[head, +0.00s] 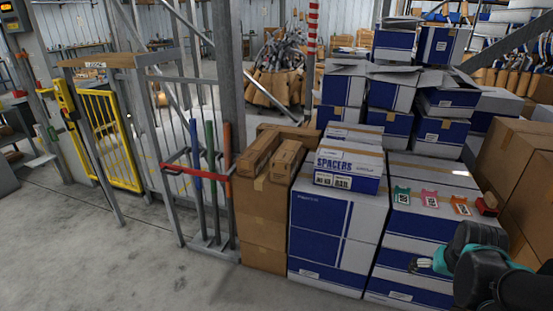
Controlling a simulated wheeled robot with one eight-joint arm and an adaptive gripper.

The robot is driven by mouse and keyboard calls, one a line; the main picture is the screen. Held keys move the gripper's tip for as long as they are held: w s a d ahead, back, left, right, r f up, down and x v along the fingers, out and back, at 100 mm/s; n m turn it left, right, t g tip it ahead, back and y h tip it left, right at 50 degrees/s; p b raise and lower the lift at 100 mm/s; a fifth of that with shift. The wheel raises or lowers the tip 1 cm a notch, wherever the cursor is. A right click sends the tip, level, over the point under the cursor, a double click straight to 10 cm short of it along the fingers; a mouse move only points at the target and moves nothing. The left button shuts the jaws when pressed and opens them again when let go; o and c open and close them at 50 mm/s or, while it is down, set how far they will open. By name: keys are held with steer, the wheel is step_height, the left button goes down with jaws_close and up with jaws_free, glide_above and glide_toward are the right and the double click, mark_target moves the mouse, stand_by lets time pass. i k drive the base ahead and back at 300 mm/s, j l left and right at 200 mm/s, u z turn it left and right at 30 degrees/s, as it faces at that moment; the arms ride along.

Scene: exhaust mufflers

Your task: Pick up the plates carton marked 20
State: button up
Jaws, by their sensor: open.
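I cannot read a plates marking or a 20 on any carton. A small white and blue carton (348,167) printed SPACERS and RAIL lies on top of a taller white and blue carton stack (335,225). Its smaller print is not clear. My gripper (424,265) is at the lower right, in front of another white and blue stack (400,252). It is open and appears empty, to the right of and lower in the picture than the SPACERS carton. My dark, teal-banded wrist hides part of that stack.
Green, pink and orange tags and a small red item (486,204) lie on the right stack. Brown cartons (264,205) stand left, larger ones (527,190) right. More blue and white cartons (393,85) are piled behind. A metal rack (208,190) stands left; the front-left floor is clear.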

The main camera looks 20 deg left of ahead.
mark_target(285, 165)
steer(key=u, duration=1)
steer(key=i+z, duration=0.2)
steer(key=z, duration=0.25)
steer(key=i+j+z, duration=0.15)
steer(key=z, duration=0.35)
